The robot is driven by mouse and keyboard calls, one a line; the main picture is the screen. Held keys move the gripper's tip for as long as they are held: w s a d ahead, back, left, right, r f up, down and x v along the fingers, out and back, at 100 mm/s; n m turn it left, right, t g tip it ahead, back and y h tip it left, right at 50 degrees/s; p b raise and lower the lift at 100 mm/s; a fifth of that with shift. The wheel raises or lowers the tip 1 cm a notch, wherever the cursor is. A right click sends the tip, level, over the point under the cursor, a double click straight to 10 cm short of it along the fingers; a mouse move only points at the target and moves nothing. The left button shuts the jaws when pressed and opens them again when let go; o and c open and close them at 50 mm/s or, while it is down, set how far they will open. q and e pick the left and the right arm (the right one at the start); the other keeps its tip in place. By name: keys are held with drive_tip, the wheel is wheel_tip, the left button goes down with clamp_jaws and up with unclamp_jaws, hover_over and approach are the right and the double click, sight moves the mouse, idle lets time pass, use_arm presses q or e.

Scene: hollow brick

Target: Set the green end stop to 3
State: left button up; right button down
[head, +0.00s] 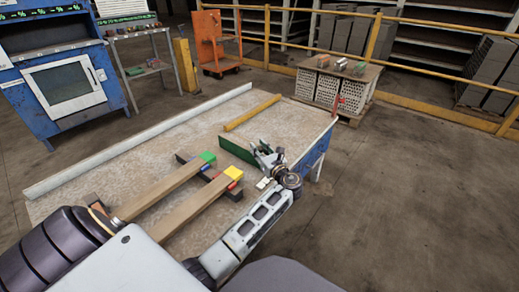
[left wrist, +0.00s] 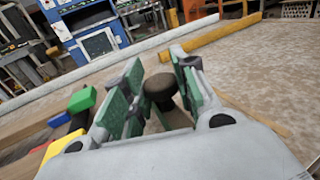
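My left gripper (head: 266,156) is over the near right part of the table. In the left wrist view its green-padded fingers (left wrist: 155,95) are apart, with a dark round knob (left wrist: 161,88) between them. I cannot tell whether a pad touches the knob, and its base is mostly hidden. A green block (head: 207,157) sits at the end of one wooden bar; it also shows in the left wrist view (left wrist: 82,99). No number 3 is readable. My right gripper is not in view.
A yellow block (head: 233,173) is at the end of a second wooden bar (head: 195,207). A yellow strip (head: 252,112) and a long pale rail (head: 140,142) lie on the table (head: 170,145). Hollow bricks (head: 328,90) stand on a pallet beyond.

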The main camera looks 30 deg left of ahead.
use_arm(q)
drive_tip(key=o, duration=0.4)
drive_tip(key=shift+d, duration=0.15)
drive_tip(key=shift+v, duration=3.6)
